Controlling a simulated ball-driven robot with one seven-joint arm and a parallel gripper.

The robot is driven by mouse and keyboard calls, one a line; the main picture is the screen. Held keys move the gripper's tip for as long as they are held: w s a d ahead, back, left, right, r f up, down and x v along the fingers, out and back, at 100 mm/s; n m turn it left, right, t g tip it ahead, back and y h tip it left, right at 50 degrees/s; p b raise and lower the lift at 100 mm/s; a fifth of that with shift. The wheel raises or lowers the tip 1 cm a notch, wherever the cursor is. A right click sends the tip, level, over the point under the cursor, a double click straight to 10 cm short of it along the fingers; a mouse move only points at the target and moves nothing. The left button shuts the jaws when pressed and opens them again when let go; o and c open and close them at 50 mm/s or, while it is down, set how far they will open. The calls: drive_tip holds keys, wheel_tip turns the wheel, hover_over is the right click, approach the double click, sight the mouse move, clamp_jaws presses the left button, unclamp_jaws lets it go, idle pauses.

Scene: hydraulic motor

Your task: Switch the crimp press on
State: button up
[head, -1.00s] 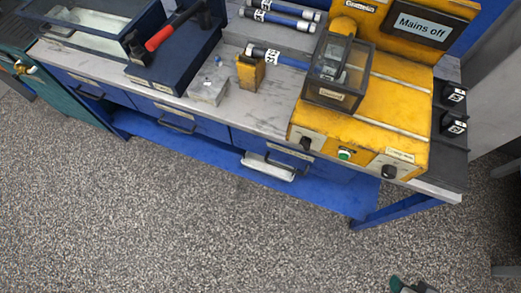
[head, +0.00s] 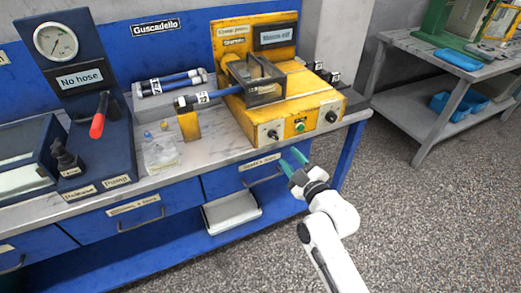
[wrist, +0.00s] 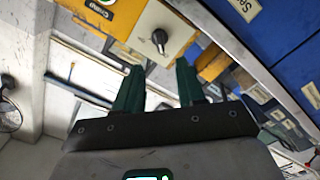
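The yellow crimp press (head: 315,105) stands at the right end of the bench, its dark sign (head: 274,35) reading "Mains off". Its front has a left black knob (head: 273,134), a green button (head: 299,124) and a right black knob (head: 331,116). My gripper (head: 293,160) is open and empty, in front of and below this panel, apart from it. The wrist view shows both green fingers spread (wrist: 158,82), with a black knob (wrist: 160,40) on a pale plate beyond them. I cannot tell which of the two knobs that is.
A red-handled pump (head: 98,125) stands left. Floor (head: 410,220) is free to the right.

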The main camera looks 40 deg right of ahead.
sight(275, 138)
drive_tip(key=x, duration=0.9)
drive_tip(key=shift+w+d, duration=0.1)
drive_tip(key=shift+w, duration=0.25)
clamp_jaws()
